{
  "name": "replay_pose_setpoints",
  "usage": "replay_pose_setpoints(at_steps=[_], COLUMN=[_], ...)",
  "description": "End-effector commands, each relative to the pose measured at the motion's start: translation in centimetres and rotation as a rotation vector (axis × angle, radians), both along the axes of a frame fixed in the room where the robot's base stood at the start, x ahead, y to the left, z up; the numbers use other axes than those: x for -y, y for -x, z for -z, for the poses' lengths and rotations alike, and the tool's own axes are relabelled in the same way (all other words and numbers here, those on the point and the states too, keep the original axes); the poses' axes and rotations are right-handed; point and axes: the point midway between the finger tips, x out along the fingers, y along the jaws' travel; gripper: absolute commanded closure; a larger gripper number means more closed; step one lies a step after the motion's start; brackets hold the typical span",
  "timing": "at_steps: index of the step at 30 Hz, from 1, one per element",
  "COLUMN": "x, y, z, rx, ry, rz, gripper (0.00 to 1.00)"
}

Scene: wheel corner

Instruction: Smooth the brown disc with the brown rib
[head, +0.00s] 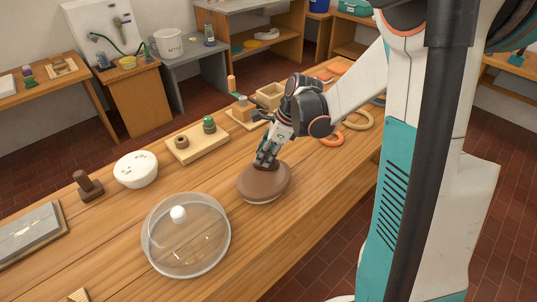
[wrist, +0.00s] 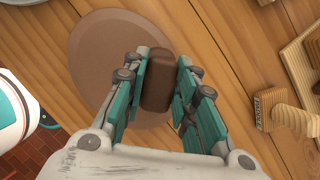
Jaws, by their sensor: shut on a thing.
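The brown disc (head: 262,183) lies on the wooden workbench in the head view, on top of a pale round base. In the wrist view the disc (wrist: 105,50) fills the upper left and middle. My gripper (head: 264,163) is over the disc, pointing down. In the wrist view my gripper (wrist: 162,85) is shut on the dark brown rib (wrist: 158,80), which sits between the teal-sided fingers. The rib is over the disc; I cannot tell whether it touches the surface. In the head view the rib is largely hidden by the fingers.
A clear dome with a white knob (head: 187,250) stands in front of the disc. A white bowl (head: 136,170), a brown stamp-like block (head: 87,186) and a wooden tray (head: 200,143) stand left and behind. Bare bench (head: 285,225) lies in front.

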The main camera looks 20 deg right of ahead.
Motion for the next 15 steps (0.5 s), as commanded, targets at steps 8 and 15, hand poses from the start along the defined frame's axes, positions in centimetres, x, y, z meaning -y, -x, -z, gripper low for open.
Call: replay_pose_setpoints(at_steps=[8, 15], x=[-1.0, -2.4], y=[-0.1, -0.2], z=[0.0, -0.1], rx=[0.001, 0.0], ry=[0.001, 0.0], rz=[-0.003, -0.002], gripper=[1.0, 1.0])
